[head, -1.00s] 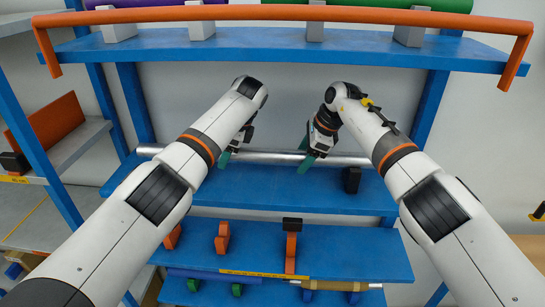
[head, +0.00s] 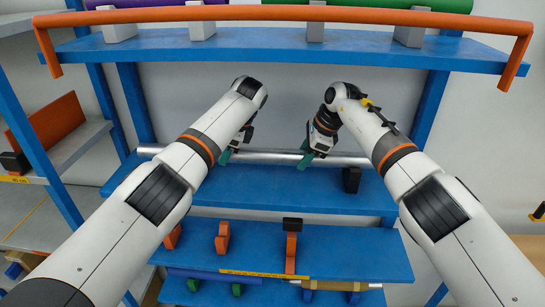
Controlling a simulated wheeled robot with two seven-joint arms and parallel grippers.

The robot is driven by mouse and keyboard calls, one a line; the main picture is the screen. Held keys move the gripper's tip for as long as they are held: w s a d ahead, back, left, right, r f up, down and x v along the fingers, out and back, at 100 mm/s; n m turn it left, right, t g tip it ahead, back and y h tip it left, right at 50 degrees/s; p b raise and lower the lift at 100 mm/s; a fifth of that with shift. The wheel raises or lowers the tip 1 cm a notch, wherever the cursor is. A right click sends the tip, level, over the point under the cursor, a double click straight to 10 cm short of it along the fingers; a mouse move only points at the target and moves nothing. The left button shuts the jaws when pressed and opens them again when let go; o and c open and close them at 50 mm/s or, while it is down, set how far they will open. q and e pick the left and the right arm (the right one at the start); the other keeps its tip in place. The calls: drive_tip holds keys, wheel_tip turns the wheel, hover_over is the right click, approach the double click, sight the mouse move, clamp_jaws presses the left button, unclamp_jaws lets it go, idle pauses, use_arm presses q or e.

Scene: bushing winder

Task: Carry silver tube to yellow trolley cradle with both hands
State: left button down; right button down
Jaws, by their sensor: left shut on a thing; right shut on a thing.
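The silver tube (head: 270,157) lies level across the back of the middle blue shelf (head: 270,190). Its left end (head: 147,150) and its right part (head: 352,161) show past my arms. My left gripper (head: 225,156), with green fingertips, is shut on the tube left of its middle. My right gripper (head: 306,160), also green-tipped, is shut on the tube right of its middle. Parts of the tube are hidden behind my arms and grippers. The yellow trolley cradle is not in view.
A black block (head: 351,180) stands below the tube's right part. A lower shelf (head: 345,252) carries orange brackets. Grey shelving stands at left.

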use_arm(q)
drive_tip(key=shift+r, duration=0.25)
use_arm(e)
drive_tip(key=shift+r, duration=0.2)
